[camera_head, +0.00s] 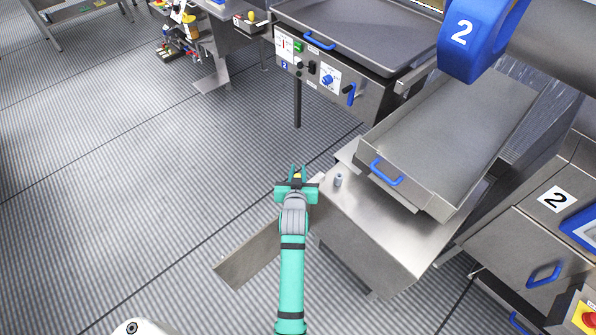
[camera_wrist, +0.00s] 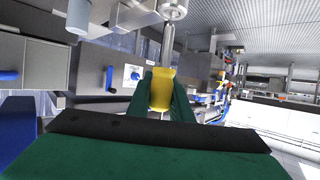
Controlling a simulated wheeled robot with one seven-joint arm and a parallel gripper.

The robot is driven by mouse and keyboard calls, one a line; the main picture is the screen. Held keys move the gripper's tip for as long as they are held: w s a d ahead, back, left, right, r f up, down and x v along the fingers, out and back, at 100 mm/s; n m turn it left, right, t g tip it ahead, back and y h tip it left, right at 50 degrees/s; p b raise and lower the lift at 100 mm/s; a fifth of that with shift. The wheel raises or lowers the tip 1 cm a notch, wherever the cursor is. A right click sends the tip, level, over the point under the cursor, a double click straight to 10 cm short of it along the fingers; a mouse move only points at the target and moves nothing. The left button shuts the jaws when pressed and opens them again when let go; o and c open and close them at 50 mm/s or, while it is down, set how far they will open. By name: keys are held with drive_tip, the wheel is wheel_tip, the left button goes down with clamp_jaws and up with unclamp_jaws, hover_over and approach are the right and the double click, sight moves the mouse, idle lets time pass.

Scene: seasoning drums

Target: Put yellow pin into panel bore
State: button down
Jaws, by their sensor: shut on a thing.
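My gripper (camera_head: 297,174) is shut on the yellow pin (camera_head: 297,178), in the middle of the head view. In the wrist view, the green fingers of my gripper (camera_wrist: 162,100) press on both sides of the yellow pin's head (camera_wrist: 161,88). A bright metal shaft (camera_wrist: 168,45) shows above the yellow head in line with it. The steel control panel (camera_head: 312,72) stands beyond my gripper, apart from it, with white labels, a green button, black knobs and a blue dial. I cannot make out the bore on it.
A steel stand (camera_head: 385,235) with a small grey cylinder (camera_head: 338,180) is just right of my gripper. A steel tray with a blue handle (camera_head: 386,173) sits above it. A blue lever (camera_head: 351,95) juts from the panel. Striped floor (camera_head: 130,170) at left is open.

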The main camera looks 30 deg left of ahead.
wheel_tip(320, 180, down, 6)
idle(2.5)
drive_tip(key=c, duration=1.5)
unclamp_jaws()
drive_tip(key=shift+s, duration=0.1)
drive_tip(key=v, duration=1)
drive_tip(key=shift+s+d+r, duration=0.2)
drive_tip(key=shift+s, duration=0.05)
